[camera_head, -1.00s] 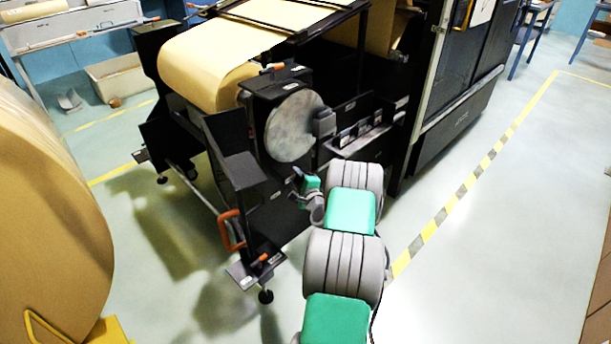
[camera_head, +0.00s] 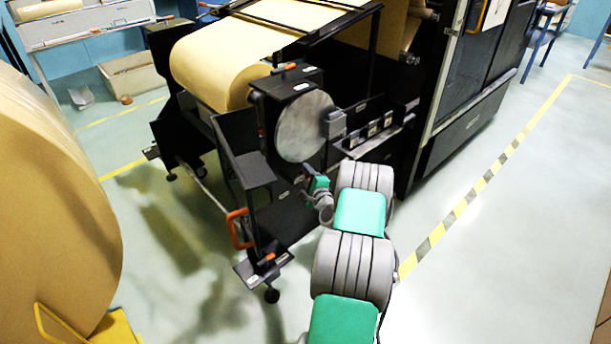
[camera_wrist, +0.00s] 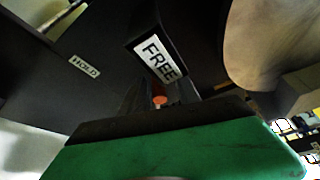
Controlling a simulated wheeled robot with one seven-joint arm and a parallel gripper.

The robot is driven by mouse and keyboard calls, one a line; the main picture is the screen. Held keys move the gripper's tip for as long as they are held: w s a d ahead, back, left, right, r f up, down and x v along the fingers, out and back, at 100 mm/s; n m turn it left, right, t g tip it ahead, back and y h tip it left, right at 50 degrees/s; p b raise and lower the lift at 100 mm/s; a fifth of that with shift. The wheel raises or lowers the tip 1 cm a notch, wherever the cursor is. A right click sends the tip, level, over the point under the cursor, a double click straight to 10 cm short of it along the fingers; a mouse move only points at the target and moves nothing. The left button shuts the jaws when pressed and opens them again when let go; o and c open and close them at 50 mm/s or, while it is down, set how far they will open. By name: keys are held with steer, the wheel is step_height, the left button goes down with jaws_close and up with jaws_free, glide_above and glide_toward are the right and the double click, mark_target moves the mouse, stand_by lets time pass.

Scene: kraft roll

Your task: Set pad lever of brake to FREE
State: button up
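The brake shows in the head view as a grey disc (camera_head: 304,127) with a small grey block at its right edge, on a black housing (camera_head: 285,84). In the wrist view a black block with a FREE label (camera_wrist: 158,60) is just beyond my gripper (camera_wrist: 157,98). A HOLD label (camera_wrist: 85,66) is on a dark surface to its left. A small orange tip (camera_wrist: 160,100), perhaps of the pad lever, shows between my dark fingers; the rest of it is hidden. In the head view my gripper (camera_head: 308,174) is just below the disc. Whether it touches the lever is unclear.
A kraft roll (camera_head: 215,65) sits on the black stand behind the brake. An orange loop handle (camera_head: 238,229) is on the stand's near side. A large roll (camera_head: 55,200) stands at the left. Floor right of my arm is clear.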

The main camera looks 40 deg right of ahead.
steer(key=v, duration=0.7)
steer(key=shift+p, duration=0.4)
steer(key=shift+s+a, duration=0.2)
steer(key=shift+s, duration=0.15)
